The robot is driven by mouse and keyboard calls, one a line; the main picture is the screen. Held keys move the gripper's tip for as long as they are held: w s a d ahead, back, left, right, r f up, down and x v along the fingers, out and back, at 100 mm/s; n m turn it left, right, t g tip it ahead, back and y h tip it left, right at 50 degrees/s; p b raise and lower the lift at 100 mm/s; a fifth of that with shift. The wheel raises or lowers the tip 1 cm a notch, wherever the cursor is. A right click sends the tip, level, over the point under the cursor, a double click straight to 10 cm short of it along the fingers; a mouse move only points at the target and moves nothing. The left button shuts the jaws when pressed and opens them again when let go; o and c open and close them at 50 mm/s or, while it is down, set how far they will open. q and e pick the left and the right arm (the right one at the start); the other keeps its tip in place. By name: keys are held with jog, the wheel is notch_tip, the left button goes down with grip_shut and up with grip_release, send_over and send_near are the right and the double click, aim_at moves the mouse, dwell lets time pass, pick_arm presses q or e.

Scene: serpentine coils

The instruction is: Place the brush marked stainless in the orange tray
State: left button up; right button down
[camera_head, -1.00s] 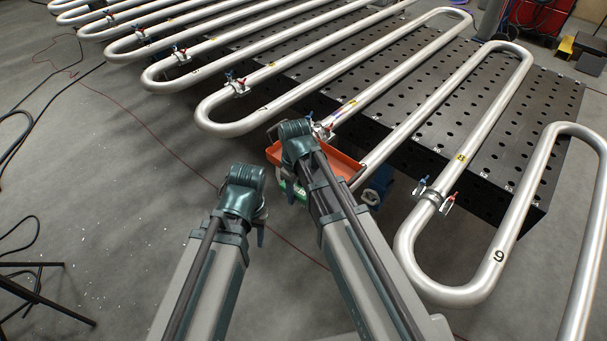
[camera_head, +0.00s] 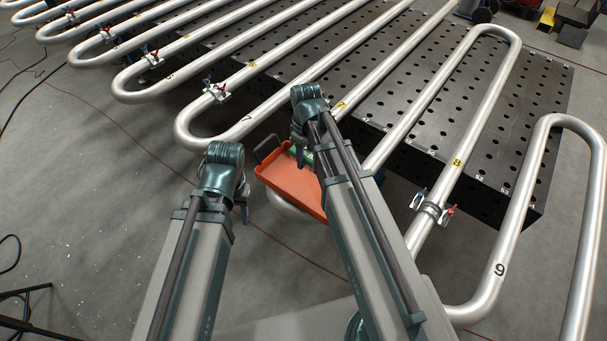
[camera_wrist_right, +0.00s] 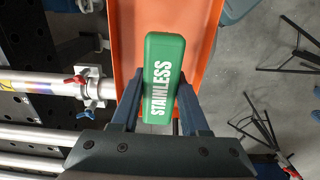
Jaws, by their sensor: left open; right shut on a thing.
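The green brush block (camera_wrist_right: 163,75), marked STAINLESS in white, is between the fingers of my right gripper (camera_wrist_right: 158,110), which is shut on it. A bit of green (camera_head: 304,152) shows beside that gripper (camera_head: 301,150) in the head view; my arm hides the rest. The orange tray (camera_head: 285,178), with a dark handle at its far left end, lies under and beside my right gripper. In the right wrist view the tray (camera_wrist_right: 127,40) is behind the brush; I cannot tell if they touch. My left gripper (camera_head: 243,208) is open and empty, left of the tray.
A perforated dark table (camera_head: 500,140) carries long silver serpentine pipes (camera_head: 190,125). Clamps with red and blue handles (camera_head: 432,208) sit on the pipes. A pale rounded thing (camera_head: 288,208) shows beneath the tray. The grey floor (camera_head: 100,190) at left is mostly clear apart from cables.

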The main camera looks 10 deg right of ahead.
aim_at(305, 183)
jog(key=shift+f+b, duration=4.95)
jog(key=shift+f, duration=0.1)
jog(key=shift+f, duration=0.1)
jog(key=shift+f, duration=0.15)
jog(key=shift+c, duration=2)
grip_release()
jog(key=shift+r, duration=0.3)
notch_tip(305, 183, up, 12)
jog(key=p, duration=1.2)
jog(key=s+a+m+h, duration=0.1)
jog(key=s+a+m, duration=0.3)
jog(key=s+a, duration=0.6)
jog(key=s, duration=0.4)
jog(key=shift+s+a, duration=0.2)
jog(key=shift+s, duration=0.1)
